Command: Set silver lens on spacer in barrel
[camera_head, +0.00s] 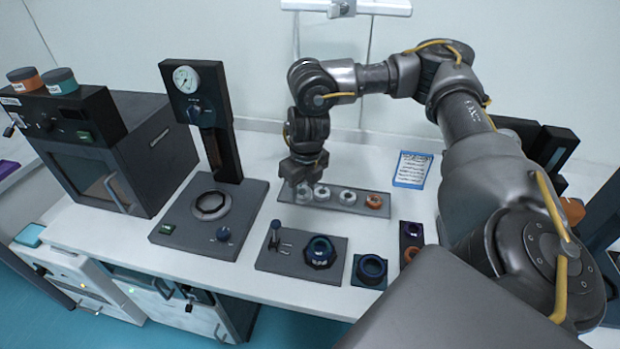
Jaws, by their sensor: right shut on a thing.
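My right gripper (303,184) reaches down over the left end of a grey tray (335,206) at the back of the bench. It is shut on a silver lens (303,195), which is partly hidden under the fingers. I cannot tell whether this lens is clear of the tray. A dark blue ring-shaped barrel (320,251) stands upright in a grey fixture nearer the front. Its inside is too small and dark to show a spacer. My left gripper is out of view.
A press with a gauge (186,79) stands left. A dark blue ring (371,268) on a small base and a narrow dark holder (411,236) are right of the barrel.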

